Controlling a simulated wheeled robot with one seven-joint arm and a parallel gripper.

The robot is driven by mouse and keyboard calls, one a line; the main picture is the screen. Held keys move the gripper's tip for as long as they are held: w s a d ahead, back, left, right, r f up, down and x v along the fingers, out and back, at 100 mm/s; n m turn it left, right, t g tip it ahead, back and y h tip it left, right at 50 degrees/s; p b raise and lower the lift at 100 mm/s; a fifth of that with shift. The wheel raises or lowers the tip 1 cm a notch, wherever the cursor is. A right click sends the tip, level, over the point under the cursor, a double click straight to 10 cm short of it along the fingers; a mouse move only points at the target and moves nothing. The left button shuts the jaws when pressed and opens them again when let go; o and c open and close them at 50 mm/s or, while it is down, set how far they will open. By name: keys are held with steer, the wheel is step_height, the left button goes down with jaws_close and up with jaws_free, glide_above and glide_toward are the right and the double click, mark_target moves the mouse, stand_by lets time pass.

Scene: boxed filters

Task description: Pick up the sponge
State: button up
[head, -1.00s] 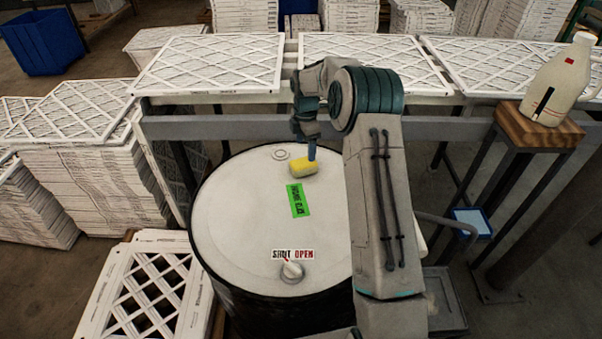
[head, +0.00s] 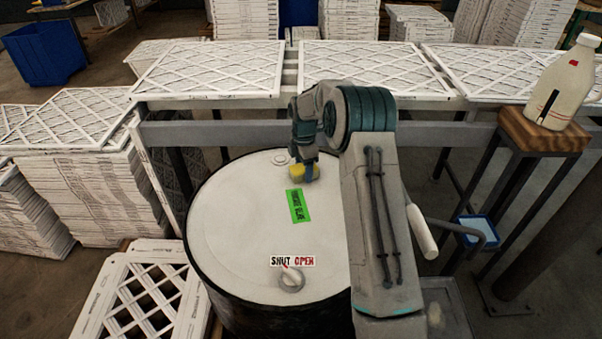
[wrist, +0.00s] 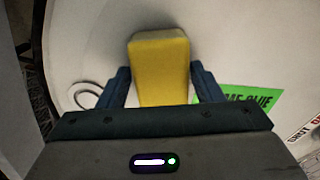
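The yellow sponge (head: 297,173) lies on the white lid of the drum (head: 235,225), toward its far side, partly hidden by my gripper (head: 307,170). In the wrist view the sponge (wrist: 160,65) extends between the two dark blue fingers of my gripper (wrist: 160,85). The fingers are apart, one on each side of the sponge, with narrow gaps showing beside it. The near end of the sponge is hidden by the gripper body.
A green label (head: 298,206) and a shut/open knob (head: 291,281) are on the lid. A grey rail frame with white filters (head: 375,70) stands behind the drum. A bottle (head: 562,88) stands on a wooden stand (head: 540,133) at right.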

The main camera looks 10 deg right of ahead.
steer(key=c, duration=0.6)
steer(key=shift+c, duration=0.2)
steer(key=shift+r+p, duration=0.35)
steer(key=shift+r, duration=0.15)
step_height(320, 180, up, 4)
steer(key=shift+f+p, duration=0.25)
steer(key=shift+p, duration=0.85)
steer(key=s+d+r+p, duration=0.2)
steer(key=s+d+r, duration=0.4)
steer(key=d, duration=0.3)
steer(key=shift+d+r, duration=0.25)
steer(key=shift+d, duration=0.15)
